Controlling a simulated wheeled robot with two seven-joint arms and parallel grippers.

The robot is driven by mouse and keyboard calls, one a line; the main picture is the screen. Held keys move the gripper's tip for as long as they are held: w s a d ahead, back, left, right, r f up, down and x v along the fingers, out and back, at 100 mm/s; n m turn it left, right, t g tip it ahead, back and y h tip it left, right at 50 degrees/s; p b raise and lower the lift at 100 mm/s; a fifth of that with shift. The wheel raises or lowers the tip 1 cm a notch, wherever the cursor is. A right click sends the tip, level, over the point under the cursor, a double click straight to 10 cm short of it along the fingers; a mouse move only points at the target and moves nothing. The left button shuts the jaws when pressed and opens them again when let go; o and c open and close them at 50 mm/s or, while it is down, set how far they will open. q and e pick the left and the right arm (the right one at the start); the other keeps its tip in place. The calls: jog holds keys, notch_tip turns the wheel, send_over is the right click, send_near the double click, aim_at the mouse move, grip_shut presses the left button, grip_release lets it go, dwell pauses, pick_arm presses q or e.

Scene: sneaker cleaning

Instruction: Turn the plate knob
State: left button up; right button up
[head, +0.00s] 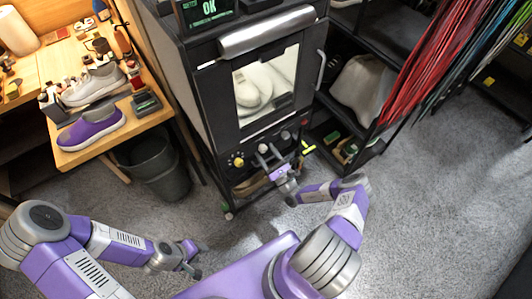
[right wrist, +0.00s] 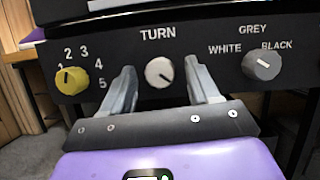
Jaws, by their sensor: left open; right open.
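The knob under the word TURN, likely the plate knob, is white and round (right wrist: 159,72) on the machine's black front panel. My right gripper (right wrist: 158,80) is open, with one finger to each side of this knob and a gap showing on both sides. In the head view my right gripper (head: 269,156) is at the machine's lower front and largely hides the knob. My left gripper (head: 190,260) is open and empty, low over the carpet at the lower left, away from the machine.
A yellow numbered knob (right wrist: 71,80) and a grey WHITE/GREY/BLACK knob (right wrist: 262,66) flank the TURN knob. A dark bin (head: 157,168) stands left of the machine. A purple shoe (head: 91,127) is on the wooden table.

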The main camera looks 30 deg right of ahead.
jog(key=shift+w+r, duration=0.15)
jog(key=shift+w, duration=0.1)
jog(key=c, duration=1)
jog(key=shift+m+h, duration=0.4)
jog(key=shift+m, duration=0.5)
jog(key=shift+c, duration=0.2)
jog(key=o, duration=1)
jog(key=shift+o, duration=0.2)
jog(key=v, duration=0.7)
jog(key=shift+s+f, duration=0.25)
